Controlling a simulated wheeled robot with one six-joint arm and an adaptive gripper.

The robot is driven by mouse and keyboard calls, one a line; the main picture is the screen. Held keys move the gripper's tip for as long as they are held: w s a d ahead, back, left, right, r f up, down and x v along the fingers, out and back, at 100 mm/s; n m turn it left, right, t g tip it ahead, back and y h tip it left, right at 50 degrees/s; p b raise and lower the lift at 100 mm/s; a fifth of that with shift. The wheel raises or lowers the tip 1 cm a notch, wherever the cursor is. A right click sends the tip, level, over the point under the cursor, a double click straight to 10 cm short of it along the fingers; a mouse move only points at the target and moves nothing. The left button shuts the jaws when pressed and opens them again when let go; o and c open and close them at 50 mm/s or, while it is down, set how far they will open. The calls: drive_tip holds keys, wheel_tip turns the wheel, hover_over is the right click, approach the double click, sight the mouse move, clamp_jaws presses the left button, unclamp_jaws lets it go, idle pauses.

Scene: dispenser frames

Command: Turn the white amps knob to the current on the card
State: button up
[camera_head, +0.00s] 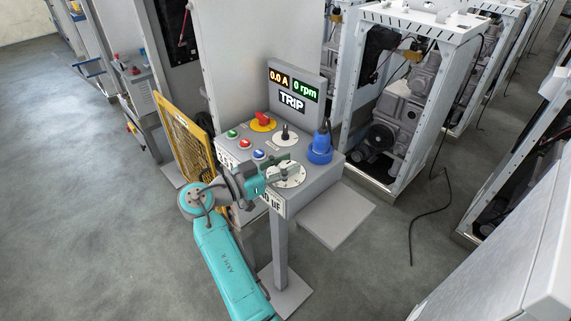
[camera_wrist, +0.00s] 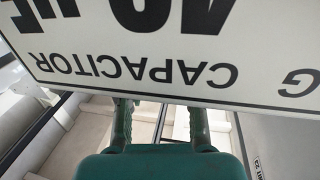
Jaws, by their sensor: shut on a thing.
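A round white dial plate (camera_head: 293,181) lies at the front right of the grey control box. My gripper (camera_head: 284,172) is over it and shut on the knob at its middle, which the fingers mostly hide. I take this to be the white amps knob; its pointer and scale are too small to read. A white card (camera_head: 272,203) with black print is on the box's front edge, partly legible as "UF". In the wrist view a card (camera_wrist: 150,75) reads "CAPACITOR" upside down and covers the view above my fingers. I cannot read a current on any card.
The display (camera_head: 292,88) shows 0.0 A, 0 rpm and TRIP. A red switch on yellow (camera_head: 262,121), a black knob (camera_head: 285,133), a blue plug (camera_head: 320,147) and small buttons stand close by on the box. A yellow mesh guard (camera_head: 184,140) is at the left.

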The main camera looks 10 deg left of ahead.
drive_tip(key=o, duration=1.2)
drive_tip(key=v, duration=1.2)
